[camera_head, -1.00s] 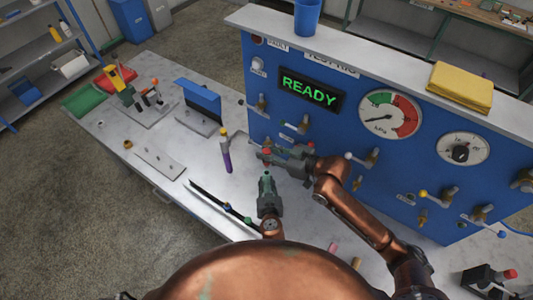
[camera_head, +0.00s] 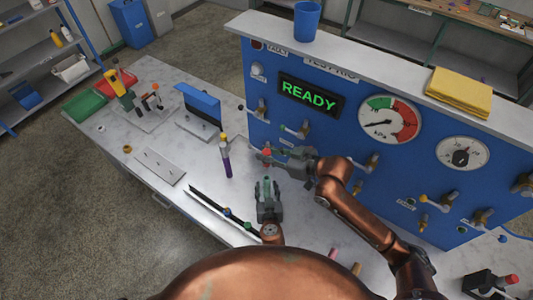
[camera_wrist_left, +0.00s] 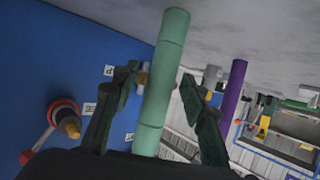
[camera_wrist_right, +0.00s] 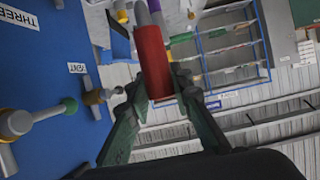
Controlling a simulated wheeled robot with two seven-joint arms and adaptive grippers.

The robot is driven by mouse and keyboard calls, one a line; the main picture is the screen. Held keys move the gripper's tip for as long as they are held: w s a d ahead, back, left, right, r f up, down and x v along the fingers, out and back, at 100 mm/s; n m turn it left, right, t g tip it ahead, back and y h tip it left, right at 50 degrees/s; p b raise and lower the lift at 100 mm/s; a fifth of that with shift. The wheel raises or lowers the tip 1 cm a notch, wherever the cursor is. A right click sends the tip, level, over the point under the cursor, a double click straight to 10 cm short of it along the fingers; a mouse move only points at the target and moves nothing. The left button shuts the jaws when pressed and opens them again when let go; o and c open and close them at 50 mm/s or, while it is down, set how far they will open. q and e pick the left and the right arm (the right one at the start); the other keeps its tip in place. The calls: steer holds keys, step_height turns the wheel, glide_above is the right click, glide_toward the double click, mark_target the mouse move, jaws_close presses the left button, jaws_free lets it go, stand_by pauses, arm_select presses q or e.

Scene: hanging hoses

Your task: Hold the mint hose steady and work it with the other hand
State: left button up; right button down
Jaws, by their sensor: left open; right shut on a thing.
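The mint hose (camera_wrist_left: 163,85) runs between the spread fingers of my left gripper (camera_wrist_left: 155,100) in the left wrist view, with no clear grip on it. In the head view my left gripper (camera_head: 268,187) is open around it, low in front of the panel. My right gripper (camera_wrist_right: 158,85) is shut on a red sleeve-like piece (camera_wrist_right: 152,62) with a grey part beyond it. In the head view my right gripper (camera_head: 272,156) is above the left one, close to the panel. How the red piece joins the mint hose is hidden.
The blue test panel (camera_head: 330,140) with valves and gauges stands right behind both grippers. A purple hose (camera_head: 227,163) hangs just left of them. A black bar (camera_head: 222,211) lies on the bench (camera_head: 190,215) in front. The bench is partly clear at left.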

arm_select(q)
steer(key=shift+s, duration=0.1)
steer(key=a+v, duration=0.1)
steer(key=v, duration=1)
steer(key=shift+s+d+r, duration=0.15)
steer(key=shift+s+d, duration=0.25)
steer(key=shift+d, duration=0.1)
